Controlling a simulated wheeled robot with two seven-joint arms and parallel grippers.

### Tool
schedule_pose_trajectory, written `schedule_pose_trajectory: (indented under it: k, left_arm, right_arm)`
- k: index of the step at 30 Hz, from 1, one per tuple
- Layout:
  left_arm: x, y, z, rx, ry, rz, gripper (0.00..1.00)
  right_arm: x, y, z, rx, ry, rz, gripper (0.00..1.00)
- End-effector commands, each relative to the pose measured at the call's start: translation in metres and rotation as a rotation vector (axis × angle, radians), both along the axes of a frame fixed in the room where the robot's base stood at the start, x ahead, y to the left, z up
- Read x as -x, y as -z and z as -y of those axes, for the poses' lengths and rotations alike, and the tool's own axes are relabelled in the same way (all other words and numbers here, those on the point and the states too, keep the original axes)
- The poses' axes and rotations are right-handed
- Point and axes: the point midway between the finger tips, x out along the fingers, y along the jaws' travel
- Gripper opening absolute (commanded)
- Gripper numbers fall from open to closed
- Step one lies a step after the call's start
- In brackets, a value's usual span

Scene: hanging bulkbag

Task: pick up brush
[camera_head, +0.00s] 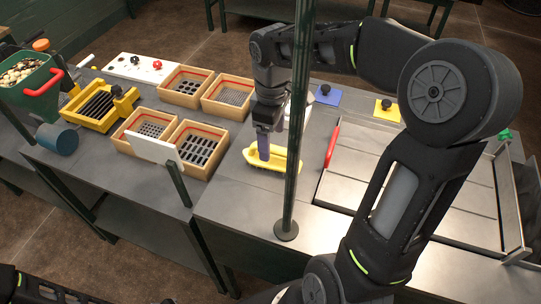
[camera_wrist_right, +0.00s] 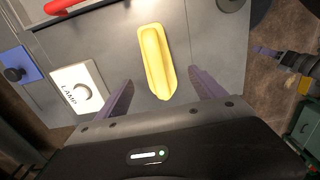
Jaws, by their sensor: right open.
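The brush (camera_head: 279,160) is a yellow, elongated piece lying on the grey table, with a darker underside showing at its near edge. In the wrist view the brush (camera_wrist_right: 157,60) lies between and beyond the two purple fingers. My right gripper (camera_head: 264,145) points down over the brush, hiding part of it. Whether a finger touches the brush is unclear. My left gripper (camera_wrist_right: 268,52) shows small at the right of the wrist view; its opening is unclear.
A green upright post (camera_head: 295,130) stands just right of the brush. Several wooden sieve boxes (camera_head: 186,85) stand to the left. A red handle (camera_head: 332,146) and a metal tray (camera_head: 352,165) lie to the right. A white LAMP plate (camera_wrist_right: 78,88) is near the brush.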

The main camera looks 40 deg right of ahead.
Motion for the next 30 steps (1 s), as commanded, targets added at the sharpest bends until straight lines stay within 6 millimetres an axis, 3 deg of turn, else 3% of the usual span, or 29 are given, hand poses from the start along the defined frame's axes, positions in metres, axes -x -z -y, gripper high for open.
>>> schedule_pose_trajectory:
  k: [7, 20, 30]
  left_arm:
    - [0.000, -0.003, 0.000, -0.001, -0.001, -0.001, 0.36]
    - [0.000, -0.006, 0.000, -0.002, -0.001, -0.001, 0.36]
    - [0.002, -0.014, -0.001, -0.004, -0.002, -0.006, 0.36]
  right_arm:
    - [0.001, 0.023, 0.000, -0.001, 0.001, -0.004, 0.79]
    - [0.001, 0.032, 0.001, -0.001, 0.000, -0.003, 0.79]
    - [0.001, 0.075, 0.004, 0.000, -0.001, -0.003, 0.79]
